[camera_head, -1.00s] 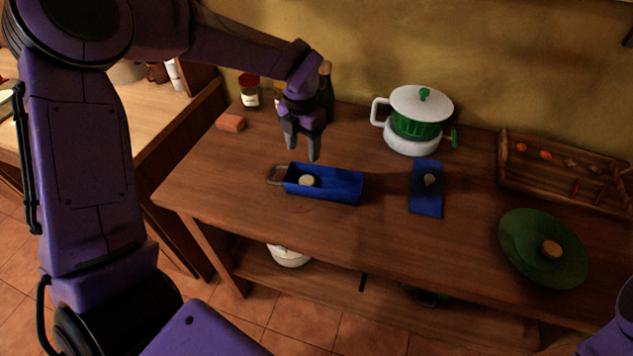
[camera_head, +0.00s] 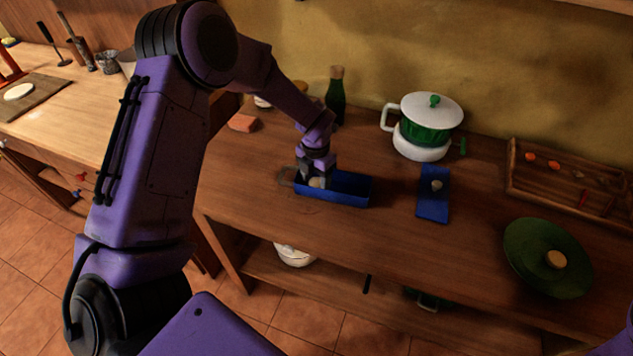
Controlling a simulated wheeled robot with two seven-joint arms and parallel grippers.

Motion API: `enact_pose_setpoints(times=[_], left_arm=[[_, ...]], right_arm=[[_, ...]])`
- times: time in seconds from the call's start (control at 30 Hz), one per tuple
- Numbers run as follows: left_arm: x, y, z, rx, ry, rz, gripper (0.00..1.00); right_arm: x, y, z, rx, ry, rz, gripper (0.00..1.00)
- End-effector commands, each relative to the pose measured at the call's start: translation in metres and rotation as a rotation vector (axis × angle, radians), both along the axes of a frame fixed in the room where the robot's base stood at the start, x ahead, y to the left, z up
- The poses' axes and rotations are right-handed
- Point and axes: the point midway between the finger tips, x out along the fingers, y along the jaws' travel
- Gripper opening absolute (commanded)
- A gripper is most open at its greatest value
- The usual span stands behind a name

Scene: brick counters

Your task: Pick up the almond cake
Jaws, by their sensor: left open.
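A small round pale tan piece (camera_head: 317,183), which looks like the almond cake, lies in the left end of a blue rectangular tray (camera_head: 349,190) on the wooden counter. My left gripper (camera_head: 315,180) points down into that end of the tray, open, with its fingers around or just beside the piece. The fingers partly hide the piece, and I cannot tell whether they touch it. My right gripper is out of view.
A flat blue board (camera_head: 433,205) with a small pale item lies to the right. Behind it stands a white and green pot (camera_head: 425,130).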

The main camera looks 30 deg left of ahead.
Motion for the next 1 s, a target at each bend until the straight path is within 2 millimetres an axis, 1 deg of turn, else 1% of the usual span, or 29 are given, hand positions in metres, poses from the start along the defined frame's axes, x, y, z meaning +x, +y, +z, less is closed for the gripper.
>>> enact_pose_setpoints(times=[0.03,0.07,0.1,0.17,0.2,0.47,0.57,0.63,0.73,0.77,0.87,0.97,1.0], left_arm=[[0.000,0.000,0.000,0.000,0.000,0.000,0.59],[0.000,0.000,0.000,0.000,0.000,0.000,0.52],[0.000,0.000,0.000,0.000,0.000,0.000,0.39],[0.000,0.000,0.000,0.000,0.000,0.000,0.20],[0.000,0.000,0.000,0.000,0.000,0.000,0.16],[0.000,0.000,0.001,-0.001,0.000,0.000,0.16],[0.001,0.000,0.005,-0.001,-0.002,0.000,0.16],[0.001,-0.001,0.012,-0.002,-0.004,0.000,0.16],[0.001,0.000,0.029,-0.003,-0.007,0.001,0.16],[-0.003,-0.005,0.037,-0.004,-0.005,0.000,0.16],[-0.015,-0.018,0.058,-0.002,-0.006,-0.003,0.16],[-0.030,-0.035,0.084,-0.003,-0.008,-0.003,0.16],[-0.037,-0.043,0.092,-0.003,-0.007,-0.003,0.16]], right_arm=[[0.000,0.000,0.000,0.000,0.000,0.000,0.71],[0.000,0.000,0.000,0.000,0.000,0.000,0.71],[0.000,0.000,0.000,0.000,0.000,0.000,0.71],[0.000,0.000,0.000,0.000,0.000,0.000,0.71],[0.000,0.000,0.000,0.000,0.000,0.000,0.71],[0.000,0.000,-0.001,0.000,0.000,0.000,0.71],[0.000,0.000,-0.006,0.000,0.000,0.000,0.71],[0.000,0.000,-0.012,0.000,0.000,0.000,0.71],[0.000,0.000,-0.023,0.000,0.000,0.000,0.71],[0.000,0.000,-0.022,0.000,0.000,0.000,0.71],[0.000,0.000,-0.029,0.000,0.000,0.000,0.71],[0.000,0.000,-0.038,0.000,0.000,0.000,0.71],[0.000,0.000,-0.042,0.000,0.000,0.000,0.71]])
